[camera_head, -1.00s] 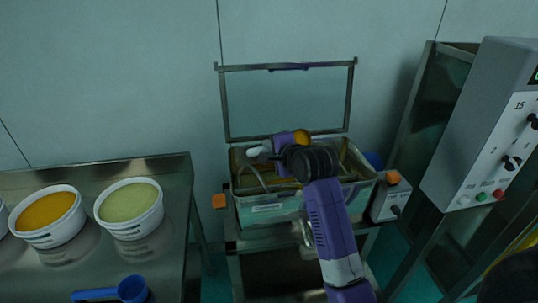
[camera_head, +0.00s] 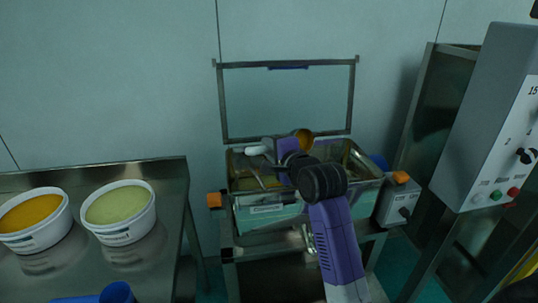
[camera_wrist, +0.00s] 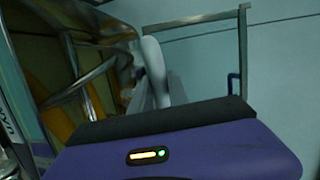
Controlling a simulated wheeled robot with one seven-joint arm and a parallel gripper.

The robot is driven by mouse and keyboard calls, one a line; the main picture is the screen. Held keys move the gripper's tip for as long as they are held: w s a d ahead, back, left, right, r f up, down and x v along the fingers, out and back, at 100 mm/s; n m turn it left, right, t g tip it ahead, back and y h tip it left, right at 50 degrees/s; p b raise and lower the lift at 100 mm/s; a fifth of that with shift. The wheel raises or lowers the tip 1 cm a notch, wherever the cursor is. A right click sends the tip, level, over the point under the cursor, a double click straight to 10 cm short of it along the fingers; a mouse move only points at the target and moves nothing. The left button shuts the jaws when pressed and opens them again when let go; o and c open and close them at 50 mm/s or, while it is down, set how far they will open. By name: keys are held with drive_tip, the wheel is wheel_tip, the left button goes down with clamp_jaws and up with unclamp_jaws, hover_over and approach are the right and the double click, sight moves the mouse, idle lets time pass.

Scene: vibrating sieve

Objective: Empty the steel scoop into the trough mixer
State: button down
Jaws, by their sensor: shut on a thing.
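The trough mixer (camera_head: 268,217) stands in the middle of the head view with its framed lid (camera_head: 290,100) raised. Its metal paddles (camera_wrist: 82,82) and yellow-orange surfaces show at left in the wrist view. My gripper (camera_head: 276,148) is over the open trough, shut on the white handle (camera_head: 257,150) of the scoop. The handle also shows in the wrist view (camera_wrist: 155,65). The scoop's bowl (camera_head: 303,138) shows orange-brown behind my gripper, above the back part of the trough. My wrist hides part of the trough. I cannot tell how much is in the bowl.
A steel table at left bears tubs of orange powder (camera_head: 33,218) and pale green powder (camera_head: 118,212), and a blue scoop (camera_head: 115,292). A grey control box (camera_head: 487,120) stands at right. A small box with an orange knob (camera_head: 400,178) sits beside the trough.

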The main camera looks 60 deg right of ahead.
drive_tip(key=shift+s+a+f+t+h+b, duration=0.2)
drive_tip(key=shift+t+b, duration=0.25)
drive_tip(key=shift+b, duration=0.9)
drive_tip(key=shift+d+f+t+h+b, duration=0.15)
drive_tip(key=shift+t+h+b, duration=0.3)
drive_tip(key=shift+b, duration=0.9)
drive_tip(key=shift+s+a+f+t+h+b, duration=0.15)
drive_tip(key=shift+t+b, duration=0.35)
drive_tip(key=shift+b, duration=0.85)
drive_tip(key=shift+a+r+h+b, duration=0.1)
drive_tip(key=shift+h+b, duration=0.2)
drive_tip(key=shift+b, duration=0.45)
